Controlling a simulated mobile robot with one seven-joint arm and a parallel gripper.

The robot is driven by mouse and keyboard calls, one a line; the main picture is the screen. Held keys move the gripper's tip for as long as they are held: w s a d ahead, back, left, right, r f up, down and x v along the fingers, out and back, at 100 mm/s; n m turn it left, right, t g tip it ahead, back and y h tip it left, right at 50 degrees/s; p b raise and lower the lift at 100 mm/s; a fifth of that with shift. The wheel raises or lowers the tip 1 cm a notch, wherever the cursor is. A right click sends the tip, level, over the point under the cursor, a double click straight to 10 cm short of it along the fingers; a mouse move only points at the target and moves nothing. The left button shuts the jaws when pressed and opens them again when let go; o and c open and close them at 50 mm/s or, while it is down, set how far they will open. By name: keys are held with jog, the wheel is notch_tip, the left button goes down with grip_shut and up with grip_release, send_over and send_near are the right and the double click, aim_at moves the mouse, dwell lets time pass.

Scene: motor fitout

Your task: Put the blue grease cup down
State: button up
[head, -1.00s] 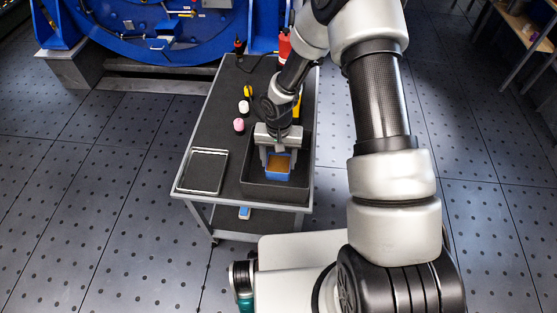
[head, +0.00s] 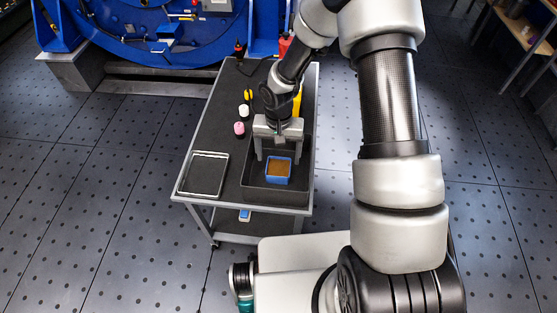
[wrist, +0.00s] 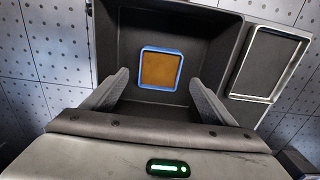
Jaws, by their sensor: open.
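The blue grease cup (head: 279,171), square with brown grease inside, stands upright in the black open bin (head: 246,186) at the near end of the cart. It also shows in the wrist view (wrist: 160,69), resting on the bin floor (wrist: 204,75). My gripper (head: 277,156) is open and empty, just behind and above the cup in the head view. In the wrist view its two fingers (wrist: 160,88) are spread wide, apart from the cup.
A silver-rimmed tray (head: 204,174) lies on the cart left of the bin. Pink (head: 239,128) and white (head: 243,110) items stand behind it, with a red bottle (head: 285,46) at the far end. A blue item (head: 244,215) sits on the lower shelf.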

jog(key=s+d+r+n+t+h+p, duration=0.1)
jog(key=s+d+r, duration=0.15)
jog(key=r, duration=1.05)
jog(key=s+d+r+t, duration=0.1)
jog(key=d+r, duration=0.3)
jog(key=r, duration=0.9)
jog(key=s+d+r+n+t+y, duration=0.1)
jog(key=s+d+r+t, duration=0.2)
jog(key=s+r, duration=1)
jog(key=shift+s+d+t, duration=0.15)
jog(key=shift+s+t, duration=0.15)
jog(key=shift+s, duration=1.15)
